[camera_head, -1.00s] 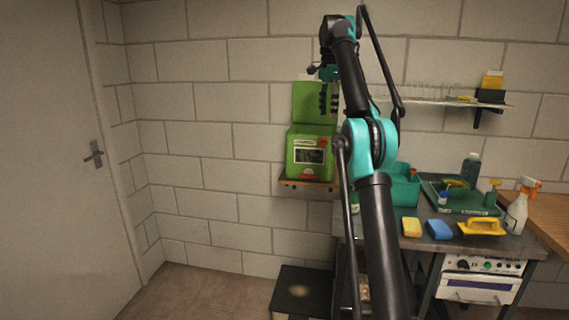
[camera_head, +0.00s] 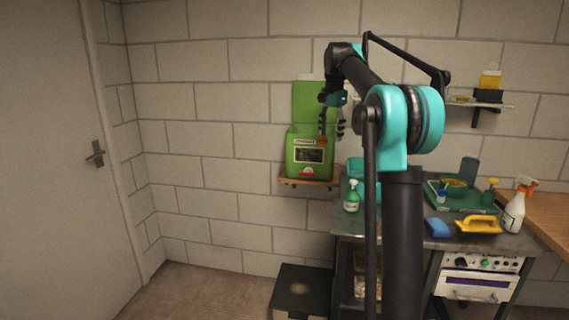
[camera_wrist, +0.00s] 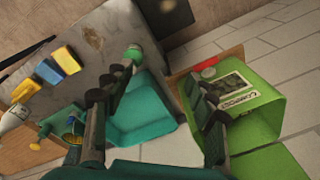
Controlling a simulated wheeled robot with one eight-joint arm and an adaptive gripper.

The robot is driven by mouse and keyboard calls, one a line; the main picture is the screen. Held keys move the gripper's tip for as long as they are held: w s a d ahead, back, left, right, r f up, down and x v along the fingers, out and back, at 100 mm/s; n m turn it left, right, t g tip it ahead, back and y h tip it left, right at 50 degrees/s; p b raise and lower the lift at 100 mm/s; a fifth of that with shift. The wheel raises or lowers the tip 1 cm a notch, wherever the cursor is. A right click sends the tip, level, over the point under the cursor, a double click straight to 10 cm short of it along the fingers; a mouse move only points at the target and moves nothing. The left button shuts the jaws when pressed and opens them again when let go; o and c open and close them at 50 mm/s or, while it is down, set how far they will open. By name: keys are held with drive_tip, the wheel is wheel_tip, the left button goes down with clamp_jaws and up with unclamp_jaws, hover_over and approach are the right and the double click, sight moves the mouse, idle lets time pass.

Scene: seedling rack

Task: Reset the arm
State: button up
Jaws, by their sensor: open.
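My gripper (camera_head: 332,135) hangs from my black and teal arm, in front of the right part of the green bin in the head view. Its jaws point down, are spread and hold nothing. In the wrist view my gripper (camera_wrist: 155,105) shows two dark fingers wide apart, with a teal tub (camera_wrist: 142,118) seen between them. The green bin (camera_head: 296,160) has a raised lid and a label, and stands on a small wooden shelf. It also shows at right in the wrist view (camera_wrist: 268,118). I cannot tell how far the gripper is from the bin.
A metal bench (camera_head: 400,230) stands at right, partly hidden by my arm. A black box (camera_head: 298,290) sits below. The floor at left is clear.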

drive_tip(key=s+d+f+n+t, duration=0.2)
drive_tip(key=s+f+n, duration=0.8)
drive_tip(key=s+f, duration=2.8)
drive_tip(key=shift+s+d+t, duration=0.15)
drive_tip(key=shift+s+t, duration=0.35)
drive_tip(key=shift+s, duration=0.4)
